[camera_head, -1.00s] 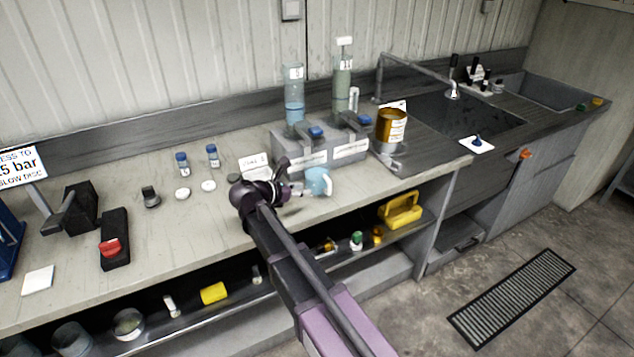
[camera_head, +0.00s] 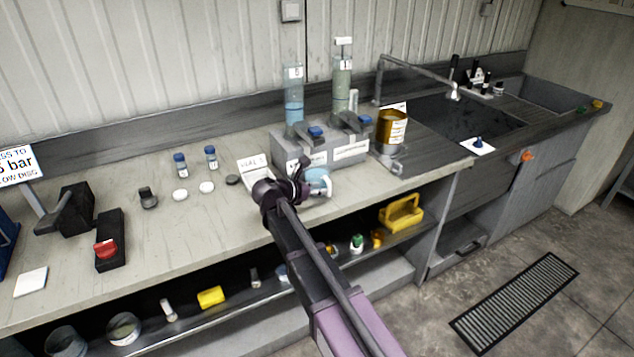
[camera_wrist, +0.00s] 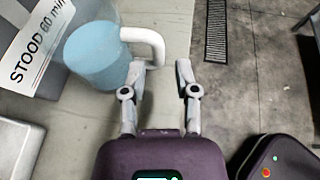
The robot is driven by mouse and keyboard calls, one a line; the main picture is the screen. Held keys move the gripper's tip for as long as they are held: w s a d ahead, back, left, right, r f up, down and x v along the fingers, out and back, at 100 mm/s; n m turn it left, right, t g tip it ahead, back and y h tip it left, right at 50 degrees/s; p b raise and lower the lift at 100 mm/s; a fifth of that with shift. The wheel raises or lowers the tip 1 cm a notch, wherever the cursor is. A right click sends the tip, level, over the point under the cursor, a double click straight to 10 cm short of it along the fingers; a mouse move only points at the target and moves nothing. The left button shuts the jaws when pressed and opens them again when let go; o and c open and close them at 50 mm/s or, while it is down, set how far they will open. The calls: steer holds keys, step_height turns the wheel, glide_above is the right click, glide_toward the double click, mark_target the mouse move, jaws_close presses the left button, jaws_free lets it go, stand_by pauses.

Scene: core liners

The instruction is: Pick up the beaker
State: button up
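The beaker (camera_wrist: 97,55) is a pale blue cup with a white loop handle (camera_wrist: 156,42). It stands upright on the bench, and in the head view the beaker (camera_head: 317,176) is partly covered by my gripper (camera_head: 308,185). In the wrist view my gripper (camera_wrist: 160,68) is open, its two fingers apart. The handle's outer bend lies just ahead of the gap between the fingertips, and the left fingertip is close to the handle's lower end. I cannot tell whether they touch. Nothing is held.
A grey block (camera_head: 300,148) with two tall cylinders stands behind the beaker. A white sign (camera_head: 252,167) stands left of it. An amber container (camera_head: 392,127) stands to the right, before the sink. The bench's front edge runs below my gripper.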

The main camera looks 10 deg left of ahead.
mark_target(328, 187)
steer(key=shift+b+x, duration=0.9)
steer(key=shift+x, duration=1.65)
jaws_close()
